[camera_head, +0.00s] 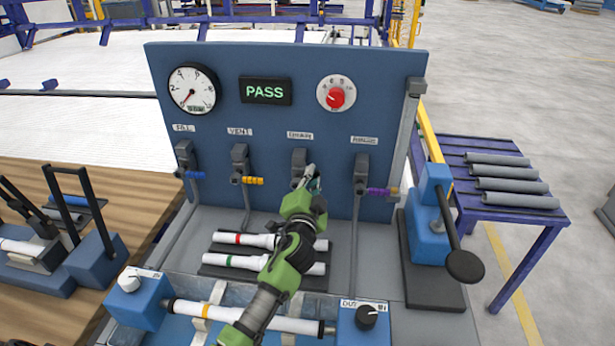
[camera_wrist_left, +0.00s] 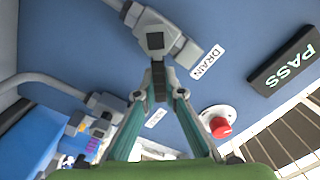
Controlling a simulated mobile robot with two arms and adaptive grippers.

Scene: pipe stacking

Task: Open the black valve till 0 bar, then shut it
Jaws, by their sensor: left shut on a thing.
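The blue panel (camera_head: 225,140) carries a row of labelled grey valves. The black valve (camera_wrist_left: 158,72) sits under the DRAIN label (camera_wrist_left: 206,62) in the left wrist view; its grey body (camera_head: 299,158) shows in the head view. My left gripper (camera_head: 314,183) reaches up to this valve. Its teal fingers close on the black handle in the left wrist view (camera_wrist_left: 159,92). In the head view the gripper hides most of the handle. The round gauge (camera_head: 192,90) has its red needle pointing down-left, near the low end. My right gripper is out of view.
Blue (camera_head: 193,175), yellow (camera_head: 252,181) and purple (camera_head: 380,191) valve handles flank the black one. A green PASS display (camera_head: 265,91) and red knob (camera_head: 336,98) sit above. White pipes (camera_head: 240,239) lie below my arm. A blue lever press (camera_head: 430,220) stands right.

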